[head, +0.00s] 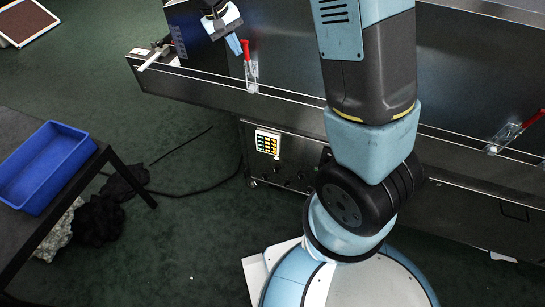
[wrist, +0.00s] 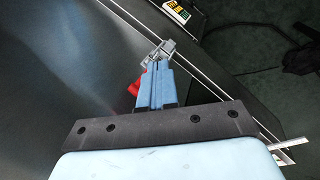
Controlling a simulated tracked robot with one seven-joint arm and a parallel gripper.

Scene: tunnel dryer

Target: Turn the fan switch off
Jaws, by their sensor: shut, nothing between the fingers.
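A control panel (head: 268,142) with a small grid of yellow and green marks sits on the dryer's lower front in the head view. It also shows at the top of the wrist view (wrist: 183,14). Small dark knobs or switches sit below it; which one is the fan switch I cannot tell. My gripper (head: 236,46) has blue fingers, shut and empty, above and left of the panel. In the wrist view my gripper (wrist: 158,75) points toward the dryer's edge, close to a red-handled clamp.
The red clamp handle (head: 246,52) stands beside my fingers; whether they touch I cannot tell. Another red-handled clamp (head: 512,130) is at right. A blue tray (head: 45,165) sits on a dark table at left. Cables and dark cloth lie on the green floor.

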